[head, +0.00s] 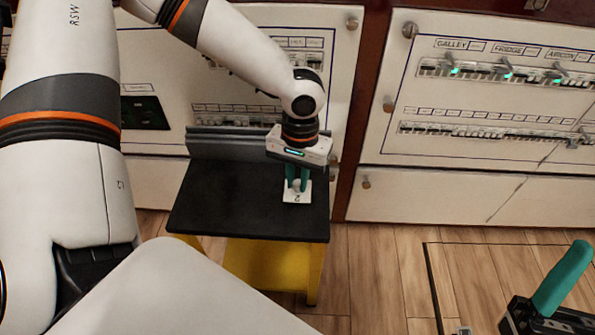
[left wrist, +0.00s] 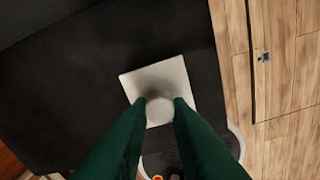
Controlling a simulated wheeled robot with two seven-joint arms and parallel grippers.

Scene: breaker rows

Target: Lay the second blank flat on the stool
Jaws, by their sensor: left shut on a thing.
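The second blank (head: 291,197) is a small white square plate marked 2 with a round knob on top. It is over the right front part of the black stool top (head: 225,205) and looks level with it. I cannot tell whether it touches the surface. My left gripper (head: 297,184) points down with its green fingers shut on the blank's knob. In the left wrist view the blank (left wrist: 172,77) lies beyond the fingertips (left wrist: 160,105), with the black top around it. My right gripper (head: 560,285) shows only partly at the lower right, with one green finger visible.
The stool has yellow legs (head: 262,265) and a grey rail (head: 222,143) along its back. Behind it are white panels with breaker rows (head: 490,70), some lit green. Wooden floor (head: 385,270) lies right of the stool. The rest of the stool top appears bare.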

